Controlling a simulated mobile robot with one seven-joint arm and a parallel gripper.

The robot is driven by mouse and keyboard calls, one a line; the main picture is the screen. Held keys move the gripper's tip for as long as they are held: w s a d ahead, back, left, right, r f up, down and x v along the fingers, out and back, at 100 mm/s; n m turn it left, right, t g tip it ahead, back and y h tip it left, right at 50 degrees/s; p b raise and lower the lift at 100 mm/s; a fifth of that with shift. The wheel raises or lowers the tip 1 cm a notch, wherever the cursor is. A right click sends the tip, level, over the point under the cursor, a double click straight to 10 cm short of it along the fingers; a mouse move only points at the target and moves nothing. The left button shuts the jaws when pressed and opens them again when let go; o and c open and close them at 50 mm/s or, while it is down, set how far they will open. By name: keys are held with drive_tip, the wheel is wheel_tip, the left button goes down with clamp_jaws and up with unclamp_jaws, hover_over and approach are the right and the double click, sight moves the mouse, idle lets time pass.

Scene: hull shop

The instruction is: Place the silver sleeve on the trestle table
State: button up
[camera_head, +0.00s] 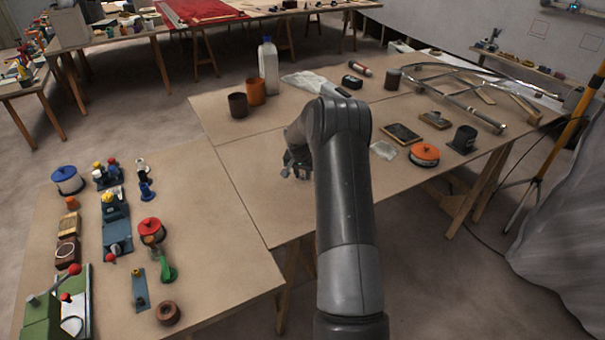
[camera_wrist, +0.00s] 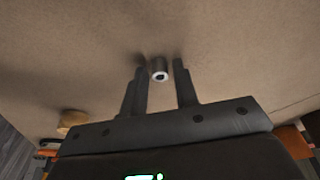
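The silver sleeve (camera_wrist: 159,69) is a small, short cylinder with a dark hole, seen in the wrist view between my two fingertips. A narrow gap shows on each side of it. My gripper (camera_wrist: 160,72) is open, and the tan tabletop lies close behind the sleeve. In the head view my gripper (camera_head: 297,166) is low over the middle of the trestle table (camera_head: 245,165), partly hidden by my arm. I cannot make out the sleeve there. Whether the sleeve touches the tabletop is not clear.
Brown and orange cups (camera_head: 257,92) and a white bottle (camera_head: 268,66) stand behind my gripper. The left table (camera_head: 210,230) holds many tools. Tabletop left of my gripper is clear.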

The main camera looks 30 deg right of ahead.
drive_tip(key=shift+o, duration=0.9)
drive_tip(key=shift+r, duration=0.25)
drive_tip(key=v, duration=1.2)
drive_tip(key=s+a+r+n+t, duration=0.2)
drive_tip(key=s+a+r+n, duration=0.2)
drive_tip(key=s+a+r, duration=1.3)
drive_tip(key=s+a+n+y, duration=0.1)
drive_tip(key=s+a, duration=0.3)
drive_tip(key=s, duration=0.8)
drive_tip(key=s+a+r+n+t+y, duration=0.1)
drive_tip(key=s+a+n, duration=0.3)
drive_tip(key=s, duration=0.8)
drive_tip(key=shift+a+r, duration=0.25)
drive_tip(key=shift+a, duration=0.2)
